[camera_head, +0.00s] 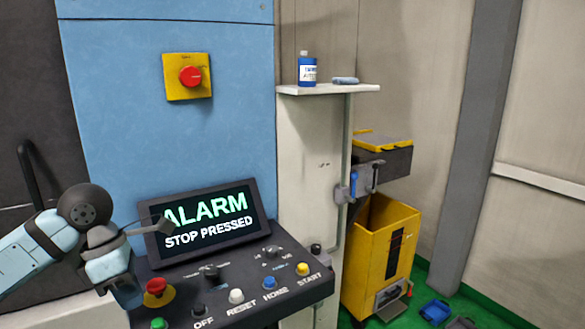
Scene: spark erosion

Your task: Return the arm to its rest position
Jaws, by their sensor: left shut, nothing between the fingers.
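My left arm comes in from the left, light blue with dark joints. My left gripper (127,292) is shut and empty, low at the left edge of the control panel (238,297). It is just left of the red stop button (155,286) on its yellow round base; I cannot tell if they touch. The tilted screen (205,223) reads "ALARM STOP PRESSED", and part of my arm overlaps its left edge. My right gripper is not in view.
The panel has several buttons and knobs, including a white RESET button (236,296). A red knob on a yellow plate (187,77) is on the blue cabinet (118,120). A blue bottle (307,69) stands on a shelf (330,90). A yellow bin (375,260) stands at right.

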